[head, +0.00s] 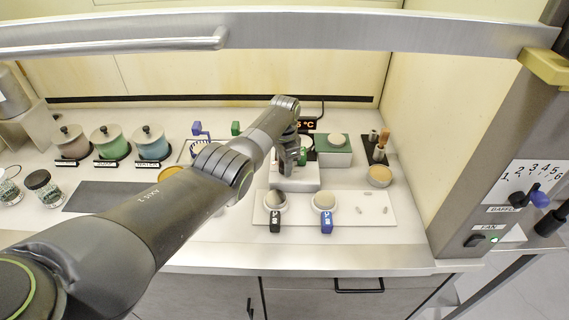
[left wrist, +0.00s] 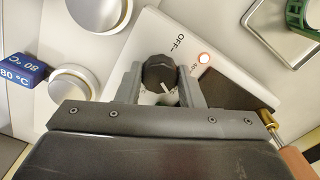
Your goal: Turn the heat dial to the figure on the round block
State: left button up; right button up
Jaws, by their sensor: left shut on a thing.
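The heat dial (left wrist: 158,72) is a black knob with a white pointer line, on the sloping front of a white heater (head: 300,184). OFF is printed beside it. My left gripper (head: 291,160) is over the heater; in the left wrist view its fingers (left wrist: 159,68) are shut on the dial, one each side. The pointer faces away from OFF, toward the gripper. Two pale round-topped pieces stand in front: one with a black tag (head: 275,222), one with a blue tag (head: 326,222). The blue tag (left wrist: 22,72) reads 80 °C. My right gripper is not in view.
A display (head: 304,125) is partly hidden behind my arm. A grey-green box (head: 333,151) and a wooden-handled tool (head: 380,142) stand right of the heater. Lidded jars (head: 152,145) stand left. A metal bar (head: 400,32) crosses above.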

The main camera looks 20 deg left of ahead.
pick_arm(q)
jog(key=m, duration=0.6)
jog(key=shift+w+r, duration=0.15)
jog(key=shift+r, duration=0.05)
jog(key=m, duration=0.5)
jog(key=shift+m, duration=0.4)
jog(key=o, duration=1)
jog(key=shift+f, duration=0.1)
jog(key=shift+r, duration=0.45)
notch_tip(320, 180, up, 16)
jog(key=b, duration=0.3)
jog(key=shift+r, duration=0.25)
